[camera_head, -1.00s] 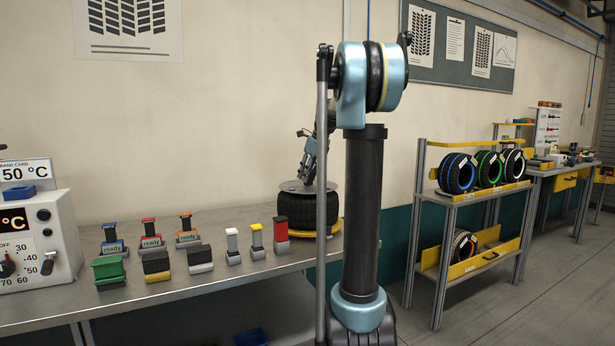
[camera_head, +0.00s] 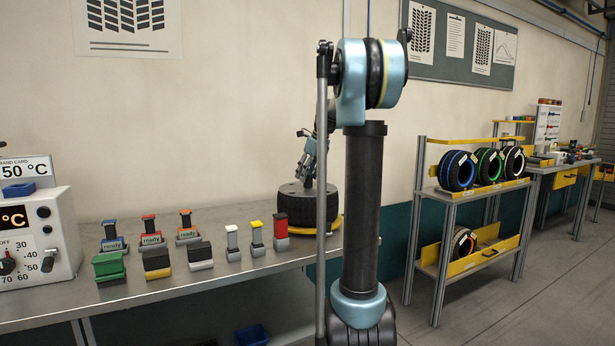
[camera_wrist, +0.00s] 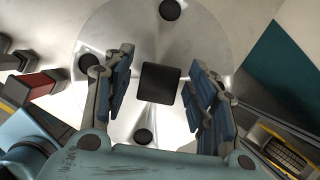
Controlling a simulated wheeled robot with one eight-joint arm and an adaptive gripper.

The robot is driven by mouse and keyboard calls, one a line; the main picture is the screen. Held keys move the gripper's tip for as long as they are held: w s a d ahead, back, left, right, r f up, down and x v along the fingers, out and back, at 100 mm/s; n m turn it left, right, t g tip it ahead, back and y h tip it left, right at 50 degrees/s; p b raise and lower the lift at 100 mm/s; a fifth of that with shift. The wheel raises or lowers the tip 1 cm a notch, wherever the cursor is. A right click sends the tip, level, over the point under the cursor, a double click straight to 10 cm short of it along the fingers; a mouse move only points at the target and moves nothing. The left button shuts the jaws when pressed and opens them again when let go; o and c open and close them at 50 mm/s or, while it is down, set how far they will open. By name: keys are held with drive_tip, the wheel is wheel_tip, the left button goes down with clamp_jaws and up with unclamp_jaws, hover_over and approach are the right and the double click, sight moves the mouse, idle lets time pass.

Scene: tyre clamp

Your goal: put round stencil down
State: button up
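The round stencil (camera_wrist: 200,35) is a silvery disc with dark round spots and a black square knob (camera_wrist: 160,84) at its middle. It fills most of the wrist view. My gripper (camera_wrist: 160,78) is open over it, one blue-padded finger on each side of the knob, with gaps showing. In the head view my gripper (camera_head: 308,165) points down at the dark tyre (camera_head: 297,207) at the bench's right end, partly hidden behind my arm. The stencil's pale rim does not stand out there, so its exact seating on the tyre cannot be told.
The metal bench (camera_head: 200,278) carries several coloured stamps and blocks left of the tyre. A control box (camera_head: 38,240) stands at the far left. A rack (camera_head: 470,192) of tyres stands to the right, apart from the bench.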

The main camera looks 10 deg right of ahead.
drive_tip(key=shift+r, duration=0.65)
drive_tip(key=v, duration=1.2)
drive_tip(key=s+a+f+n+h, duration=0.1)
drive_tip(key=s+a+f+n, duration=0.1)
drive_tip(key=s+f+n, duration=0.75)
drive_tip(key=s+a+f+n, duration=0.1)
drive_tip(key=s+f+n, duration=0.45)
drive_tip(key=s, duration=0.65)
drive_tip(key=s+f+n+g+h, duration=0.1)
drive_tip(key=s+f+n, duration=1.2)
drive_tip(key=s+f, duration=0.6)
wheel_tip(320, 180, down, 4)
drive_tip(key=shift+d+h, duration=0.15)
drive_tip(key=shift+h, duration=0.25)
